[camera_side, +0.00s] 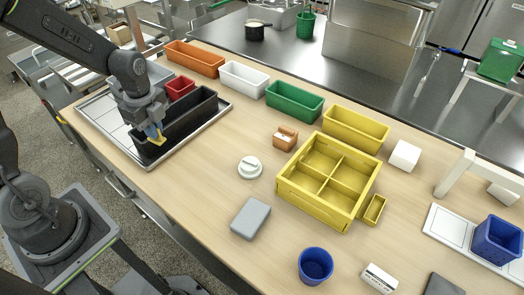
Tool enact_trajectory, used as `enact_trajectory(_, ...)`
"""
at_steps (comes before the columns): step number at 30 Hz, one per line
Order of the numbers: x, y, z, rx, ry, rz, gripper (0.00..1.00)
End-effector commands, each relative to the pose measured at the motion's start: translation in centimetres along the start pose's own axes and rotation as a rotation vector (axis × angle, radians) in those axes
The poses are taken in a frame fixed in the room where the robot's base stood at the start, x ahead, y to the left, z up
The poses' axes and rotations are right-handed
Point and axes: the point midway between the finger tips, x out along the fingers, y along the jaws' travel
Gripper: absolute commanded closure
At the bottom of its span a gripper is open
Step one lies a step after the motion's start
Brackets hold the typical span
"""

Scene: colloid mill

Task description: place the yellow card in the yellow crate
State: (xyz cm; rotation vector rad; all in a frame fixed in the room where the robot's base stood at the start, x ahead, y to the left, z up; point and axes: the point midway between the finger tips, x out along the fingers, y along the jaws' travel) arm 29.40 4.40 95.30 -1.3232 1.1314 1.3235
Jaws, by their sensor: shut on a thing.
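My gripper (155,134) is at the left end of the bench, pointing down over a tray. It is shut on a small yellow card (158,141), mostly hidden by the fingers. The card is at the near end of a long black bin; whether it touches the bin or the tray I cannot tell. The yellow crate (303,203) stands right of centre on the wooden bench, well to the right of my gripper. It is open and split by crossing dividers, and its compartments look empty.
Orange, white, green and yellow bins (355,129) line the back edge. A red bin (180,87) is beside the black bin (188,118). A brown holder (285,138), a white round lid (250,167) and a grey box (250,218) lie between tray and crate. A blue cup (315,265) stands in front.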

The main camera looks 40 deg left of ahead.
Motion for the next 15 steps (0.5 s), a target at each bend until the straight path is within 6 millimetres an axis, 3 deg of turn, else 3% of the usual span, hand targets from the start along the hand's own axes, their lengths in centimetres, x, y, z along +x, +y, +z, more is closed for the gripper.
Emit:
enact_trajectory(5, -0.4, -3.5, -2.4, 0.227, 0.000, -0.001, 1.00)
enact_trajectory(8, -0.7, -6.6, -5.2, 0.455, 0.000, -0.001, 1.00)
enact_trajectory(15, -1.0, -12.6, -14.7, 1.059, 0.000, 0.001, 1.00)
